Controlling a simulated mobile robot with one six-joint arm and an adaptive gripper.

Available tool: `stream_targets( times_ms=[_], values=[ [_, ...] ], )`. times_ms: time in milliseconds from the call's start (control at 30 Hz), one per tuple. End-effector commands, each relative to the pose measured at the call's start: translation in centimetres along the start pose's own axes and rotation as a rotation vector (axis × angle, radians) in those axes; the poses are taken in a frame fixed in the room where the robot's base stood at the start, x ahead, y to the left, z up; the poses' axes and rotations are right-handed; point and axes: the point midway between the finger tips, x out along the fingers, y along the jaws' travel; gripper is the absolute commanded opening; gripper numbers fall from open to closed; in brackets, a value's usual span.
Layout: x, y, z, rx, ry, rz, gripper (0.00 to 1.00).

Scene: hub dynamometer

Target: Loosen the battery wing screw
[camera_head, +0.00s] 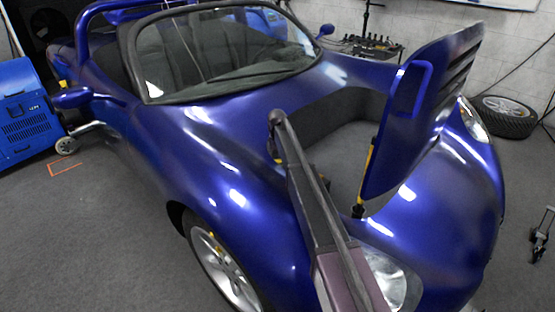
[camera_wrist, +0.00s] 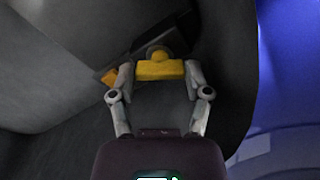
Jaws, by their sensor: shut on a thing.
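My gripper (camera_wrist: 160,72) shows in the wrist view, with its two fingers closed on the sides of a yellow wing screw (camera_wrist: 160,70). The screw sits on a dark rounded part, and its base is partly hidden. In the head view my arm reaches over the front fender into the open front compartment (camera_head: 345,135) of the blue car. My gripper and the screw cannot be made out clearly there. The battery itself cannot be told apart in the dark compartment.
The blue hood panel (camera_head: 425,120) stands raised to the right of my arm, with a yellow and black strut (camera_head: 366,172) beneath it. The blue car body (camera_head: 190,130) surrounds the opening.

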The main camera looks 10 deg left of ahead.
Motion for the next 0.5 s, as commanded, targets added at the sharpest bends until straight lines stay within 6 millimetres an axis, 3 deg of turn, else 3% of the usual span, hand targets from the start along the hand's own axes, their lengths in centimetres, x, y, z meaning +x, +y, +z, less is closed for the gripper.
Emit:
stream_targets(
  times_ms=[500],
  values=[
    [0.03, -0.07, 0.07, -0.438, -0.001, -0.001, 0.15]
  ],
)
